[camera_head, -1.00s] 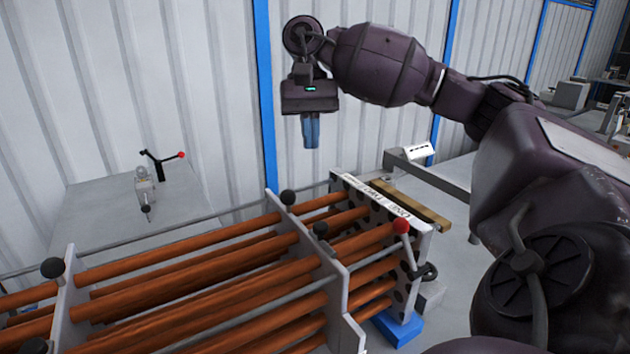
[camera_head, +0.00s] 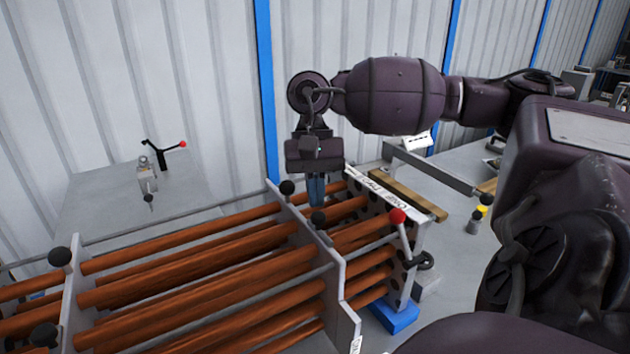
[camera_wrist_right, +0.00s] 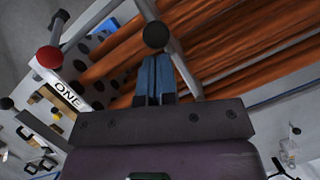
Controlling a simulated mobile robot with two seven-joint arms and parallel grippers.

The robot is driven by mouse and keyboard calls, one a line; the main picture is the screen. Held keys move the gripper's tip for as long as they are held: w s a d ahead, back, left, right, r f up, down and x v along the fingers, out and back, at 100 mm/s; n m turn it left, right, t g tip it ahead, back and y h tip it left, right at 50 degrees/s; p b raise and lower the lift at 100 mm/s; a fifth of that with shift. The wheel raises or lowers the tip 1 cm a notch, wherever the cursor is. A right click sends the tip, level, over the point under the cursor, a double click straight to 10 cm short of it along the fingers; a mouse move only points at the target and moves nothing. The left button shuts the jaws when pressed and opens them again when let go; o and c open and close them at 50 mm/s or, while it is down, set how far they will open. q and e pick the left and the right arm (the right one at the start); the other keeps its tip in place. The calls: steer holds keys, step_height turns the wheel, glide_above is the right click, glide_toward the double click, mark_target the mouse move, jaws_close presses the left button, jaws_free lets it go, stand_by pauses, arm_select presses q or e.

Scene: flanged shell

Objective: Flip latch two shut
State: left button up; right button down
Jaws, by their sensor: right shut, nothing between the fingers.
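The flanged shell's end plate (camera_head: 405,255) bears a white label strip (camera_head: 388,196); its "ONE" reads in the wrist view (camera_wrist_right: 67,95). A red-knobbed lever (camera_head: 398,216) stands at the near end of that plate; its red knob also shows in the wrist view (camera_wrist_right: 48,57). Which lever is latch two cannot be told; the plate's far part is partly behind my gripper. My right gripper (camera_head: 317,203) is shut and empty, pointing down over the tube bundle near the plate. In the wrist view its blue fingers (camera_wrist_right: 155,75) appear just below a black ball knob (camera_wrist_right: 155,35); contact is unclear.
Orange-brown tubes (camera_head: 200,270) run through upright plates topped with black knobs (camera_head: 288,188). A wooden bar (camera_head: 408,197) lies behind the end plate; a blue block (camera_head: 395,316) sits beneath it. Another red-tipped lever (camera_head: 165,152) stands at the back left. A corrugated wall closes the back.

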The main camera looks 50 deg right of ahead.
arm_select(q)
steer(key=shift+f, duration=0.2)
arm_select(e)
steer(key=shift+a, duration=0.1)
arm_select(q)
steer(key=shift+r, duration=0.1)
arm_select(e)
steer(key=shift+s, duration=0.1)
steer(key=shift+s+a+r+p, duration=0.1)
steer(key=shift+s+a+p, duration=0.1)
steer(key=shift+s+p, duration=0.35)
steer(key=shift+s+a+r+p, duration=0.1)
steer(key=shift+s+a+p, duration=0.1)
steer(key=shift+s, duration=0.85)
steer(key=shift+s+a+f, duration=0.1)
arm_select(q)
steer(key=shift+s+a+r, duration=0.15)
steer(key=shift+s+r, duration=0.2)
steer(key=shift+s, duration=0.2)
arm_select(e)
steer(key=shift+f, duration=0.15)
